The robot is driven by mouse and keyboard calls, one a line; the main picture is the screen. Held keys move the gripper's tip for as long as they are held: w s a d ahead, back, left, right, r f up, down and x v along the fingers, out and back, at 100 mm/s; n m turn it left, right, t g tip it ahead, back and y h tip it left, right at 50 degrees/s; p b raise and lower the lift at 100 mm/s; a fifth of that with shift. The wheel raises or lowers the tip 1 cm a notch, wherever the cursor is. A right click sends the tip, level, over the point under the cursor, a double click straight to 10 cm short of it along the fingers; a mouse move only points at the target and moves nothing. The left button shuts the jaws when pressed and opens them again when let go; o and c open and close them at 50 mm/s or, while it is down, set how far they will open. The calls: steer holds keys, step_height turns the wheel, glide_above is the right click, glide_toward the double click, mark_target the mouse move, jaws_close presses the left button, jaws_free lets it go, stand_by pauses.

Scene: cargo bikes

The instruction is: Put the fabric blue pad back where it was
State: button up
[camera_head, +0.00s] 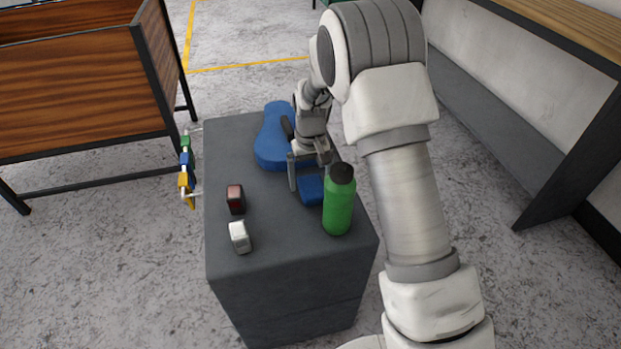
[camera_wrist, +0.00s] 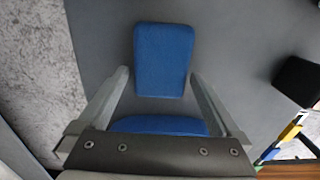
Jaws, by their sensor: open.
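The fabric blue pad (camera_head: 312,190) is a small rounded rectangle lying on top of the dark grey block (camera_head: 285,228). The wrist view shows the pad (camera_wrist: 163,58) flat and whole, its near part between the finger ends. My gripper (camera_head: 308,181) is open over the pad's near side, its fingers (camera_wrist: 158,76) on either side with gaps. Nothing is held. In the head view the gripper and the green bottle hide part of the pad.
A green bottle (camera_head: 339,205) stands close beside the pad. A blue saddle-shaped piece (camera_head: 270,145) lies behind it. A red-and-black light (camera_head: 236,199) and a white light (camera_head: 239,237) sit on the left. Coloured hooks (camera_head: 185,165) and a wooden box (camera_head: 85,85) are beyond the left edge.

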step_height(320, 180, up, 13)
steer(key=p, duration=0.4)
step_height(320, 180, up, 9)
steer(key=t, duration=0.1)
glide_above(311, 181)
steer(key=s+d, duration=0.3)
steer(key=s, duration=0.2)
steer(key=s+d+r+t, duration=0.1)
steer(key=s+d+r, duration=0.1)
steer(key=s, duration=0.6)
steer(key=s+d+r+m+t, duration=0.1)
steer(key=s+d+r+t, duration=0.1)
steer(key=s, duration=0.6)
steer(key=s+d+r+m+t, duration=0.1)
steer(key=s+d+r, duration=0.2)
steer(key=s, duration=0.5)
steer(key=shift+s+d+r+t, duration=0.15)
steer(key=shift+d+r+t, duration=0.25)
steer(key=shift+r, duration=0.4)
step_height(311, 181, up, 20)
steer(key=p, duration=2)
steer(key=shift+f, duration=0.15)
